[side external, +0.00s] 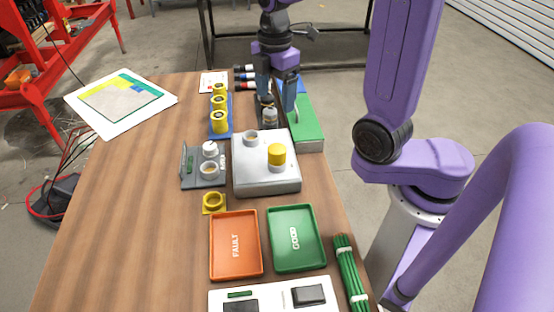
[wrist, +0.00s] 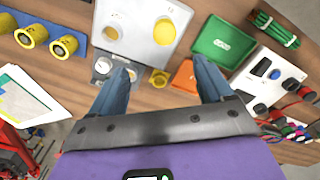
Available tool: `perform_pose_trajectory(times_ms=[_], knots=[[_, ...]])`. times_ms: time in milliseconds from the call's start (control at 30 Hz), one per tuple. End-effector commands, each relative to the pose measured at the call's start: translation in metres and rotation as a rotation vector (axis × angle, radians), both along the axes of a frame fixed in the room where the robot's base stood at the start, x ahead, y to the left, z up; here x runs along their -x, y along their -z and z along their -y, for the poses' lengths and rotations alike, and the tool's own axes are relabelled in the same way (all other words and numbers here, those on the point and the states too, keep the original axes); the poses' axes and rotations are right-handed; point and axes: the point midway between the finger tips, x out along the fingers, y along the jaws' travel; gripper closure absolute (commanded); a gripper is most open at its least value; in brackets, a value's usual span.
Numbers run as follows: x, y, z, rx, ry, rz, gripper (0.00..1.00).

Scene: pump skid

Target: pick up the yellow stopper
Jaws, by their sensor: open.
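The yellow stopper (side external: 277,154) stands upright in a socket on top of the pale grey box (side external: 250,184), on its right side. In the wrist view the stopper (wrist: 164,33) shows from above, beyond my fingertips and between their lines. My gripper (side external: 277,102) is open over the far end of the table, behind the box and apart from the stopper. In the wrist view my gripper (wrist: 160,66) has its two blue fingers wide apart, with nothing held between them. A second socket (side external: 250,138) on the box looks empty.
Yellow cylinders (side external: 219,122) stand on a blue strip at the box's far left. A grey fixture (side external: 203,168) and a yellow ring (side external: 214,202) lie left. The orange tray (side external: 215,265) and green tray (side external: 275,263) are nearer.

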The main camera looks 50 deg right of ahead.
Motion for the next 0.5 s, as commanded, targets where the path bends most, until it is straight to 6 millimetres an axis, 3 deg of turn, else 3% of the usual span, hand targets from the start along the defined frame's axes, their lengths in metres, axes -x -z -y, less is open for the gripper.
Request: perform_pose_trajectory(times_ms=[500], knots=[[0.002, 0.090, -0.001, -0.002, 0.001, -0.008, 0.20]])
